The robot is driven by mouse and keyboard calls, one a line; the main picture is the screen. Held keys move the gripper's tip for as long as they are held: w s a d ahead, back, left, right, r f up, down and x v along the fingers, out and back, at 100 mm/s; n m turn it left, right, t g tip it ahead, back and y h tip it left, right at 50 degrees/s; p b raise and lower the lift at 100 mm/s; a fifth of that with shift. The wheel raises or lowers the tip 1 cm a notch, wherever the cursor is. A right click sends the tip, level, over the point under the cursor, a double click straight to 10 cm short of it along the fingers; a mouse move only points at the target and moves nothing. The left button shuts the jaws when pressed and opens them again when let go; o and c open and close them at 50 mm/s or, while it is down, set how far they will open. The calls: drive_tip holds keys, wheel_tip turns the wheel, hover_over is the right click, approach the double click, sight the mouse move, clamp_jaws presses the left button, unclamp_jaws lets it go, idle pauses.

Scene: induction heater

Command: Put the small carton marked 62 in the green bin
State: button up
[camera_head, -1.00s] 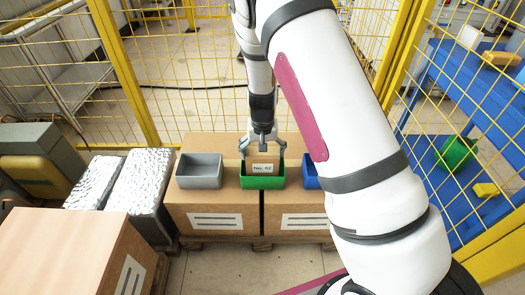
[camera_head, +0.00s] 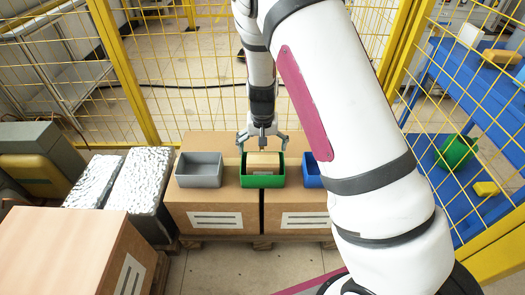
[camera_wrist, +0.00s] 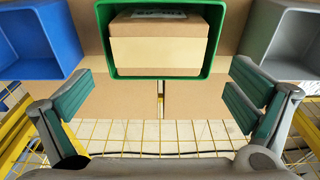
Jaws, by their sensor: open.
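The small carton (camera_head: 263,161) sits inside the green bin (camera_head: 262,182), between its walls. Its label is not readable now in the head view. In the wrist view the carton (camera_wrist: 157,44) lies within the green bin (camera_wrist: 104,60), with a label strip partly seen at its top edge. My gripper (camera_head: 262,146) is open just above the back of the bin, with its fingers apart and clear of the carton. In the wrist view the open fingers (camera_wrist: 162,95) are spread to both sides of the bin.
A grey bin (camera_head: 199,172) stands left of the green bin, and a blue bin (camera_head: 311,172) stands to its right, partly hidden by my arm. All stand on large cardboard boxes (camera_head: 212,215). A yellow mesh fence (camera_head: 180,90) is behind.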

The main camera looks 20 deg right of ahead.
wheel_tip(320, 180, up, 10)
drive_tip(key=s, duration=0.1)
drive_tip(key=shift+a+f, duration=0.15)
drive_tip(key=shift+a, duration=0.05)
idle(0.3)
